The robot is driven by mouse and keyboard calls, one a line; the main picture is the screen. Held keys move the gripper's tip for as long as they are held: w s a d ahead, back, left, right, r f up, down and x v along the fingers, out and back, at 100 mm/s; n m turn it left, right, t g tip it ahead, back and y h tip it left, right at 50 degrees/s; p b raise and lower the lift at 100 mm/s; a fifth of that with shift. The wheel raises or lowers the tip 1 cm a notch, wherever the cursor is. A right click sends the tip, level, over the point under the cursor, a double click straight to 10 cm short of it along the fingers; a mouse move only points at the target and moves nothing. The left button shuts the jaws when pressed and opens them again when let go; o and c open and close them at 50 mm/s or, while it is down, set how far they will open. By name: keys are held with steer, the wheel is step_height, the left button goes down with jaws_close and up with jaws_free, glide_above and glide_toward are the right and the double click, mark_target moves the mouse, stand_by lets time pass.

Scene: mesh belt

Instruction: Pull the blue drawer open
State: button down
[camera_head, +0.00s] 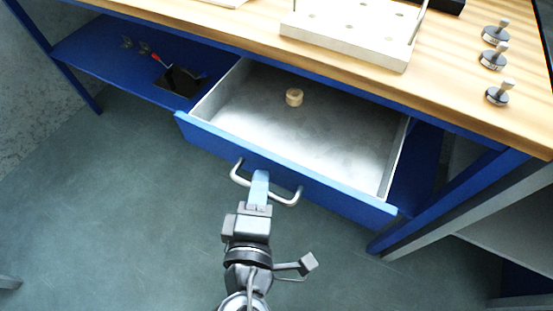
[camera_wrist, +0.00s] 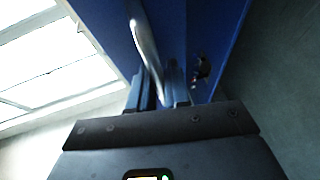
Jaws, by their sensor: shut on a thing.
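The blue drawer (camera_head: 290,172) stands pulled out from under the wooden workbench, with its grey metal inside showing in the head view. Its silver bar handle (camera_head: 284,199) is on the blue front. My gripper (camera_head: 261,178) is shut on the handle near its middle, with blue fingers at the bar. In the wrist view the handle (camera_wrist: 147,45) runs down between my fingers (camera_wrist: 165,90), in front of the blue drawer front (camera_wrist: 205,35). A small beige ring (camera_head: 294,97) lies in the drawer towards the back.
The wooden bench top (camera_head: 230,25) carries a white board with holes (camera_head: 350,38) and several dark knobs (camera_head: 493,60) at the right. A blue shelf (camera_head: 105,55) left of the drawer holds a dark flat item and a red-handled tool. The grey floor (camera_head: 120,210) in front is clear.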

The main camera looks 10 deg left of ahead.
steer(key=shift+s+a, duration=0.3)
steer(key=shift+s, duration=0.5)
steer(key=shift+s+a, duration=0.25)
steer(key=shift+s, duration=0.5)
steer(key=shift+s+a, duration=0.3)
steer(key=shift+s, duration=0.5)
steer(key=c, duration=1.4)
jaws_free()
steer(key=shift+c, duration=0.2)
steer(key=s+r, duration=0.1)
steer(key=s, duration=0.6)
steer(key=shift+s+d+r, duration=0.15)
steer(key=shift+s+d, duration=0.05)
steer(key=shift+s, duration=0.1)
steer(key=shift+d, duration=0.1)
